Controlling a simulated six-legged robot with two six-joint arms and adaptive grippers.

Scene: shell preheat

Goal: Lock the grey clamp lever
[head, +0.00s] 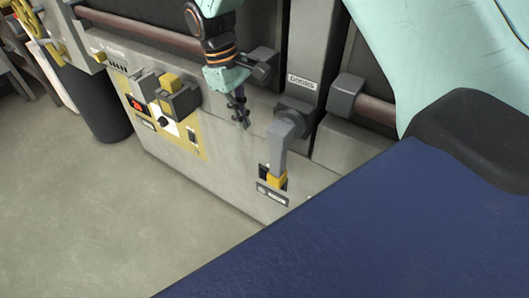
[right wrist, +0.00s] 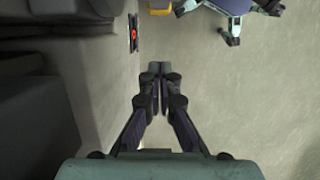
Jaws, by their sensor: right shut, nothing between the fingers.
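The grey clamp lever (head: 279,147) is on the front of the grey machine, right of centre in the head view. It hangs down from a round pivot, its lower end at a yellow piece (head: 277,181) beside a dark slot. My right gripper (head: 239,117) is in front of the machine, left of the lever and apart from it, pointing down. In the right wrist view its fingers (right wrist: 160,75) are together with nothing between them. The lever cannot be made out in that view. My left gripper is not in view.
A yellow control panel (head: 186,137) with a red display and a black-and-yellow switch block (head: 176,95) lies left of my gripper. A label plate (head: 272,195) is below the lever. A dark bin (head: 98,100) stands farther left. The floor (head: 100,215) in front is clear.

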